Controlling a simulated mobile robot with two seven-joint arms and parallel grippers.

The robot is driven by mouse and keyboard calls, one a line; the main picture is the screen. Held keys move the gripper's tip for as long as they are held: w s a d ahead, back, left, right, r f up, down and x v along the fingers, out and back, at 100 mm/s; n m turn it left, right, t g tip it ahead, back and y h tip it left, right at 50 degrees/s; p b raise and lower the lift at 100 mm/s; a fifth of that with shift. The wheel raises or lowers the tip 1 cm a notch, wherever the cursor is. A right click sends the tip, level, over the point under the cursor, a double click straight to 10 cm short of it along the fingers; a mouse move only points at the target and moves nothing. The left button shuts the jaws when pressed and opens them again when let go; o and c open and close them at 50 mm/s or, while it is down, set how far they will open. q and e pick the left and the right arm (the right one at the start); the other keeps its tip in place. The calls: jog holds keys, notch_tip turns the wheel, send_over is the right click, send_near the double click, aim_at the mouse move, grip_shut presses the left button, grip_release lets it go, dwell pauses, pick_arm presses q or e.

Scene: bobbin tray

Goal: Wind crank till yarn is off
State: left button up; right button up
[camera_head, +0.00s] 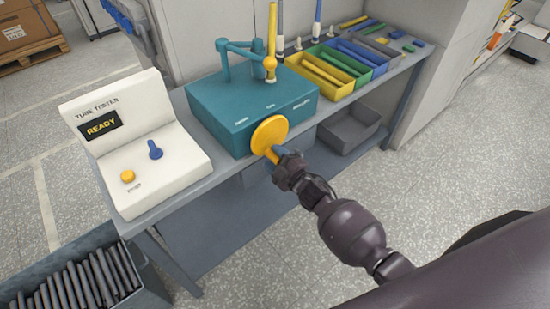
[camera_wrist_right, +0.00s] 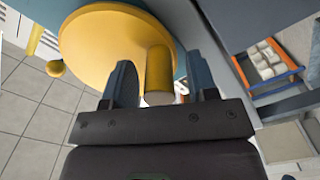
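The crank is a yellow disc (camera_head: 269,134) on the front of a teal machine box (camera_head: 225,122). In the right wrist view the disc (camera_wrist_right: 100,45) fills the upper left, with a yellow handle (camera_wrist_right: 158,72) sticking out towards me. My right gripper (camera_head: 279,154) is at the disc. Its two fingers (camera_wrist_right: 160,85) stand either side of the handle with narrow gaps showing, so it looks open around it. A yellow upright tube (camera_head: 271,35) with a round bulge at its foot stands on the box beside a teal bracket (camera_head: 241,50). I cannot make out yarn clearly. My left gripper is out of view.
A white tube tester (camera_head: 160,180) reading READY stands left of the machine on the grey bench (camera_head: 203,184). Yellow, green, blue and grey trays (camera_head: 318,91) line its right. A grey bin (camera_head: 350,138) sits below. A crate of dark tubes (camera_head: 137,296) stands at lower left.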

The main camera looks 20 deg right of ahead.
jog(key=v, duration=1)
jog(key=shift+s, duration=0.35)
jog(key=shift+d, duration=0.15)
jog(key=s+d+f+m+g+h, duration=0.2)
jog(key=s+m+g+h, duration=0.1)
jog(key=s+m, duration=0.4)
jog(key=s+d+f+m+g+h, duration=0.2)
jog(key=s+m, duration=0.5)
jog(key=s, duration=0.4)
jog(key=shift+d+f+m+g+h, duration=0.4)
jog(key=shift+d+h, duration=0.15)
jog(key=shift+h, duration=0.15)
jog(key=shift+s, duration=0.1)
